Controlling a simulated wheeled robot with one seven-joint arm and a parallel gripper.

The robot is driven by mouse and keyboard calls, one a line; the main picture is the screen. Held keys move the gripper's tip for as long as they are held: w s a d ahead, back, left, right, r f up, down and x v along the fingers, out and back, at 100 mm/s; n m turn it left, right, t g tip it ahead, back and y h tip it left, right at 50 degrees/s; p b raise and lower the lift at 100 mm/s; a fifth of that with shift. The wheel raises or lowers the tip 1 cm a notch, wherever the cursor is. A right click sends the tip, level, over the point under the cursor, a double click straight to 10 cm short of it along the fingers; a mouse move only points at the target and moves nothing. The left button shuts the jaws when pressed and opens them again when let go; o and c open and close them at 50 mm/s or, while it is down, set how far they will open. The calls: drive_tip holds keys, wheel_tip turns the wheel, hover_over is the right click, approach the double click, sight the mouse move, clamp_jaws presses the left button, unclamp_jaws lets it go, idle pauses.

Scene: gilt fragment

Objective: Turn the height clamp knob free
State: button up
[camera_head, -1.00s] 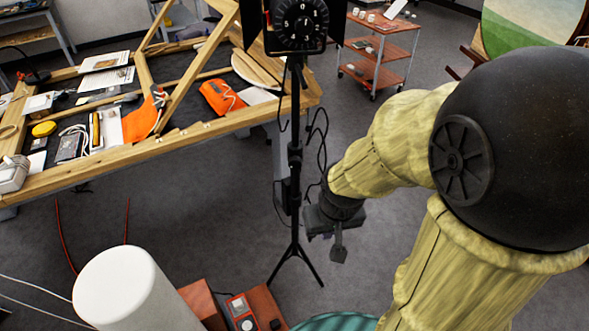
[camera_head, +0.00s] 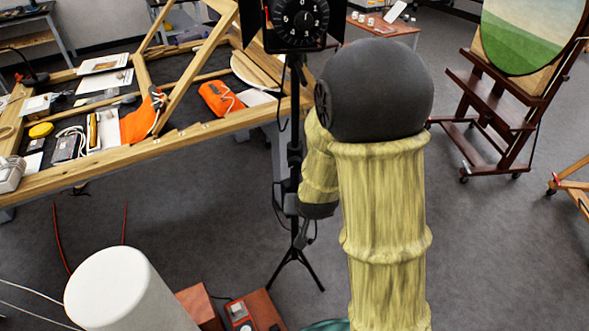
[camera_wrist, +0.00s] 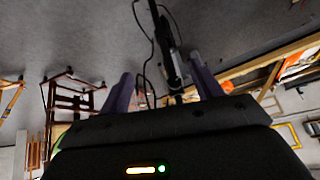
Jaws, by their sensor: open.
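A black lamp stand (camera_head: 296,110) with a dial-faced lamp head (camera_head: 300,22) stands upright on tripod legs. I cannot clearly make out its height clamp knob in either view. A dark fitting (camera_head: 284,200) sits on the lower pole, partly hidden by my arm. In the wrist view the stand's pole (camera_wrist: 172,68) shows between the fingers of my open gripper (camera_wrist: 163,85), with cables beside it. The fingers appear empty; I cannot tell how far the pole is beyond them.
A wooden workbench (camera_head: 185,133) with tools, papers and orange cloths is left of the stand. A white cylinder (camera_head: 125,285) and red boxes (camera_head: 258,308) are in front. An easel (camera_head: 500,105) stands at right. Grey floor between is open. Cables hang by the pole.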

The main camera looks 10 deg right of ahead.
drive_tip(key=w+a+f+t+h+b, duration=0.1)
drive_tip(key=w+f+t+h+b, duration=0.3)
drive_tip(key=w+f+t, duration=0.5)
drive_tip(key=shift+w+a+f+t+b, duration=0.3)
drive_tip(key=shift+w+t+b, duration=0.1)
drive_tip(key=shift+t, duration=0.3)
drive_tip(key=shift+s, duration=0.1)
drive_tip(key=p, duration=0.4)
approach(295, 166)
drive_tip(key=x, duration=1)
